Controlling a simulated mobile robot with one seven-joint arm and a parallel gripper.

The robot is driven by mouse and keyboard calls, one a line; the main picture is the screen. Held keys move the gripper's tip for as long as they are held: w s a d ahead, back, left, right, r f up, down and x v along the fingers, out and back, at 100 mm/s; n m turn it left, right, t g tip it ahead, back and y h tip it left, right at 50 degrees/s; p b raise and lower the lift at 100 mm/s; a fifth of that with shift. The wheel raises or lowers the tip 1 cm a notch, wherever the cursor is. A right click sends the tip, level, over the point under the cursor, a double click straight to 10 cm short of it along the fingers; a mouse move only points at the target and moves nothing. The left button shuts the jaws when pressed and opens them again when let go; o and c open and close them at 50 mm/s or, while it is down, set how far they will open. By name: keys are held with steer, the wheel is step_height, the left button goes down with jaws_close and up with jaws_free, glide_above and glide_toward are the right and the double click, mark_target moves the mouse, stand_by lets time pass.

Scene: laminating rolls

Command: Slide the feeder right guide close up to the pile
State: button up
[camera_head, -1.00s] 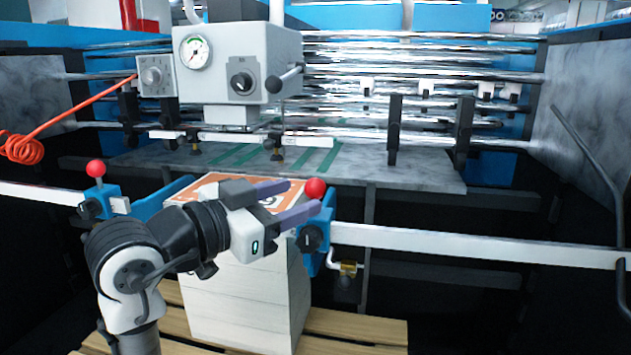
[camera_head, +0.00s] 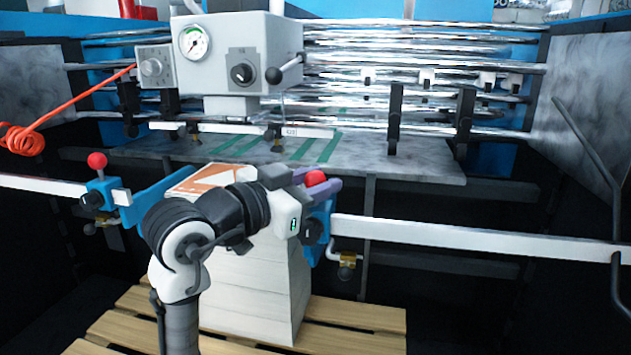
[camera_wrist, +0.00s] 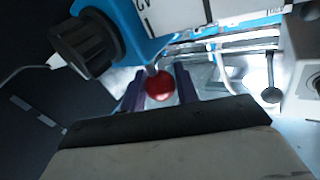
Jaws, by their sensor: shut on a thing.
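The feeder right guide (camera_head: 319,228) is a blue block with a black knob and a red ball on top, mounted on the white crossbar. Its red ball (camera_head: 315,178) also shows in the wrist view (camera_wrist: 159,86), between my two purple fingers. My gripper (camera_head: 318,184) is shut on this ball. The pile (camera_head: 262,285) is a tall white stack with an orange-and-white printed top, just left of the guide. My arm hides part of its top and right edge, so I cannot tell whether guide and pile touch.
The left guide (camera_head: 103,192) with its own red ball stands left of the pile. The white crossbar (camera_head: 450,238) runs clear to the right. A grey control box (camera_head: 235,60) hangs above the marbled feed table (camera_head: 370,168). The pile stands on a wooden pallet (camera_head: 350,315).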

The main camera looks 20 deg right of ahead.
jaws_close()
steer(key=w+a, duration=0.2)
steer(key=a, duration=0.1)
steer(key=w+a, duration=0.1)
steer(key=a, duration=0.1)
steer(key=shift+w+a+b, duration=0.25)
steer(key=shift+w+b, duration=0.05)
steer(key=shift+w, duration=0.05)
steer(key=o, duration=0.9)
jaws_free()
steer(key=b+v, duration=0.3)
steer(key=v, duration=1.1)
steer(key=shift+d, duration=0.1)
